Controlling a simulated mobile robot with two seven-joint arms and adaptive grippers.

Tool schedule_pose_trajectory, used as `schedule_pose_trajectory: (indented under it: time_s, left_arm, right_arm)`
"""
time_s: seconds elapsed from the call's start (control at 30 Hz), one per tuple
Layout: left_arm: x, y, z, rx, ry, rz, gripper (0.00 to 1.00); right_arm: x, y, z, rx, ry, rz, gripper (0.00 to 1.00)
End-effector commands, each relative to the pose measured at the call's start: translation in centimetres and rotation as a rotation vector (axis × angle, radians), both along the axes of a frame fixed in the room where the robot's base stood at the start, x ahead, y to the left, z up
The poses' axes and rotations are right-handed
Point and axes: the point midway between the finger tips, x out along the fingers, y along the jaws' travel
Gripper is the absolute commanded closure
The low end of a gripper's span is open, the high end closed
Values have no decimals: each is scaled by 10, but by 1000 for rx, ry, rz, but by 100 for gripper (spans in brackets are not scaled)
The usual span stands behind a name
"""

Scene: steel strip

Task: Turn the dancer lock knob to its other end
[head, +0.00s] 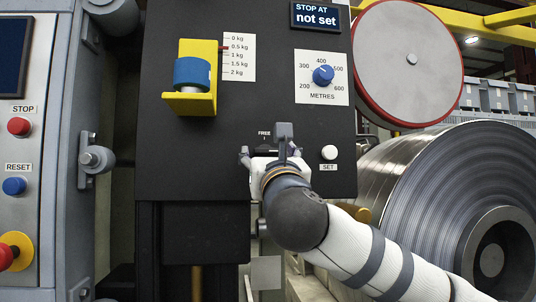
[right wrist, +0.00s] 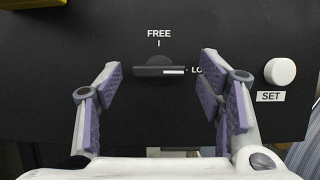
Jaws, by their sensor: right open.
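The dancer lock knob (right wrist: 153,71) is a dark bar-shaped handle on the black panel, seen in the right wrist view. Its bar lies level, and its white mark is at the right end, towards a partly hidden label starting "LO". The "FREE" label and its tick are above it. My right gripper (head: 268,156) is open in front of the panel. In the right wrist view its fingers are on either side of the knob, with a visible gap at both sides. In the head view my gripper and wrist largely hide the knob. My left gripper is not in view.
A white SET button (right wrist: 280,71) is just right of the right finger. Above on the panel (head: 170,150) are a blue METRES dial (head: 323,75) and a yellow bracket (head: 205,103) with a blue roller. A large steel coil (head: 420,185) stands at the right.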

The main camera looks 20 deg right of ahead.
Motion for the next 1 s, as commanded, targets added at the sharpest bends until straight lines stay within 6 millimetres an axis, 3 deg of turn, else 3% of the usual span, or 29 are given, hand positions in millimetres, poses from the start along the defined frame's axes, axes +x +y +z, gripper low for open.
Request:
schedule_pose_trajectory:
  time_s: [0.2,0.4,0.77,1.0]
  left_arm:
    - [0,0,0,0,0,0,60]
    - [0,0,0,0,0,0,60]
    - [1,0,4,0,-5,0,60]
    - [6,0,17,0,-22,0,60]
  right_arm:
    - [0,0,0,-1,0,1,41]
    - [0,0,0,-1,0,1,86]
    - [-1,-1,1,-44,12,0,86]
    - [-2,-2,5,-192,52,-1,86]
